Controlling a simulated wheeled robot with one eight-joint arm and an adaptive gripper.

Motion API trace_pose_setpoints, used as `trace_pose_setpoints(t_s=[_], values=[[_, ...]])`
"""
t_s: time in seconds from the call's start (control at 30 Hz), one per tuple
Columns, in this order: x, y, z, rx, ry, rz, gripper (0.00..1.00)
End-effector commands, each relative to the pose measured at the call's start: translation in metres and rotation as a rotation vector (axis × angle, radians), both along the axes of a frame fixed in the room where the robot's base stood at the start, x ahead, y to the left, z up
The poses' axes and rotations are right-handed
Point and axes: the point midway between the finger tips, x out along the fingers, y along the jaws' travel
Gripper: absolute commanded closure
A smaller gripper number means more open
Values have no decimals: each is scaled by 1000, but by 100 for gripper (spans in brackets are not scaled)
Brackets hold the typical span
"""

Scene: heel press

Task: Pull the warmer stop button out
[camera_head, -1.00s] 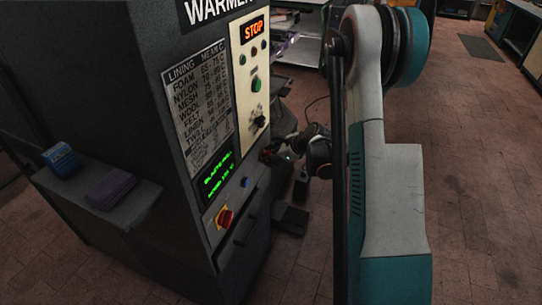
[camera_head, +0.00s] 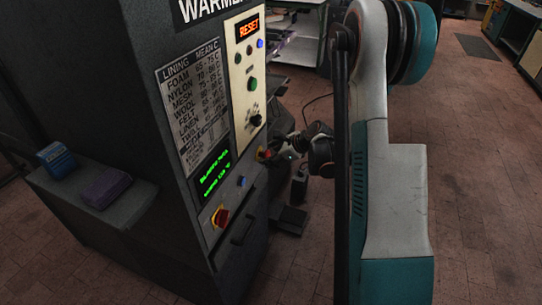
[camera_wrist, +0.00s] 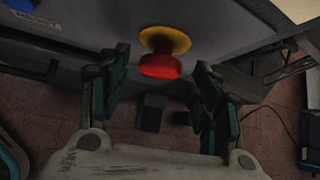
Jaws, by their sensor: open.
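The stop button (camera_wrist: 160,66) is a red mushroom head on a yellow collar, on the front of the dark warmer cabinet. In the head view the stop button (camera_head: 262,154) shows small on the cabinet's right edge, partly hidden by my gripper. My gripper (camera_wrist: 161,72) is open, with one finger on each side of the red head and visible gaps to both. In the head view my gripper (camera_head: 277,155) is just right of the button.
A red rotary switch on yellow (camera_head: 221,216), a blue button (camera_head: 242,181), a green button (camera_head: 252,84) and a black knob (camera_head: 256,120) are on the cabinet. A side shelf (camera_head: 138,207) holds two small boxes. Open floor lies right of my arm.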

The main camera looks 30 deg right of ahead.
Motion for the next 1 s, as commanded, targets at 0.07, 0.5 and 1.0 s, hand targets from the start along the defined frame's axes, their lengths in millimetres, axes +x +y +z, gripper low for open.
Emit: trace_pose_setpoints(t_s=[0.07, 0.5, 1.0], values=[[-8, -4, 9, 0, -1, -3, 41], [-62, -27, 62, 0, 1, -2, 41], [-75, -32, 75, 0, 1, -1, 41]])
